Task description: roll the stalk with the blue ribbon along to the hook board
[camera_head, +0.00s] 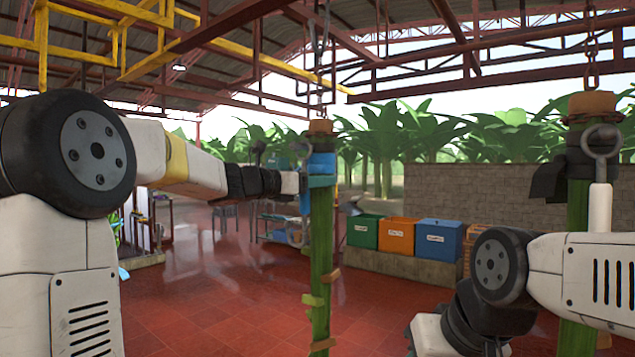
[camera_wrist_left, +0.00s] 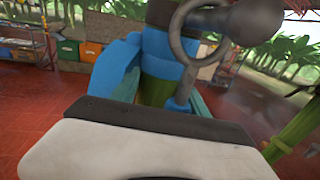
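The stalk with the blue ribbon (camera_head: 321,240) hangs upright from a chain near the middle of the head view, a brown block at its top. A grey metal ring handle (camera_wrist_left: 205,32) stands close beside the ribbon. My left gripper (camera_head: 318,184) is at the stalk just under the ribbon, with teal fingers to either side of it. Whether they press on it cannot be told. My right gripper is out of view. No hook board can be made out.
A second green stalk (camera_head: 578,205) with a dark band hangs at the right, partly behind my right arm. Green, orange and blue bins (camera_head: 438,238) stand on a low wall at the back. The red floor (camera_head: 210,290) is clear at the middle left.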

